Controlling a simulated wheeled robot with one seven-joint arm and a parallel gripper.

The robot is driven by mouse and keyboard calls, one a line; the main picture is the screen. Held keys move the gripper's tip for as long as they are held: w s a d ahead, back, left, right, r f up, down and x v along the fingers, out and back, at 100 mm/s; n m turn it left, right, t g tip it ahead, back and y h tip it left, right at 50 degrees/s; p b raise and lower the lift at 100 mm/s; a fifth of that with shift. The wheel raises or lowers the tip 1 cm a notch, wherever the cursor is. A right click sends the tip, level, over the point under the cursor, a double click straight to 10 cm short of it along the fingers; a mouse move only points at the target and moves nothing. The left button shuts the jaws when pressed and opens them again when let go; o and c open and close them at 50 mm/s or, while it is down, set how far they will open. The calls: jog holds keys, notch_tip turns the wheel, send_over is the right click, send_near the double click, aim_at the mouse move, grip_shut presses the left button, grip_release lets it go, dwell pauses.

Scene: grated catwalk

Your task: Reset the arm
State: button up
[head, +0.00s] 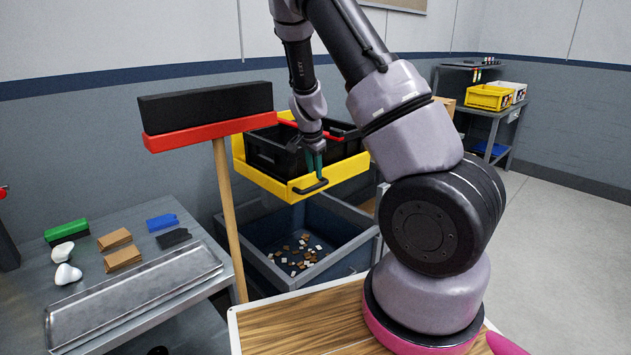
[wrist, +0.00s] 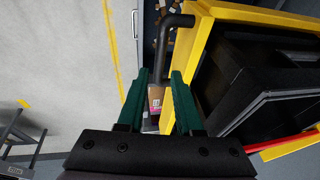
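My gripper (head: 316,170) hangs at the front of a yellow-framed drawer (head: 275,185), its green fingers pointing down near the drawer's black handle (head: 308,188). In the wrist view the two green fingers (wrist: 159,76) stand apart with a visible gap, so the gripper is open and holds nothing that I can see. The black handle (wrist: 163,45) runs just beyond and partly between the fingertips there; I cannot tell whether either finger touches it. The yellow drawer edge (wrist: 207,45) is close to the right of the fingers.
A black bin (head: 268,150) sits in the drawer. Below is a grey bin (head: 350,225) with small scattered pieces. A broom (head: 222,170) stands upright left of the drawer. A grey bench (head: 190,215) with blocks and a metal tray is at left. Floor at right is open.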

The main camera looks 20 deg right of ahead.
jog(key=shift+v, duration=1.05)
jog(key=shift+s, duration=0.1)
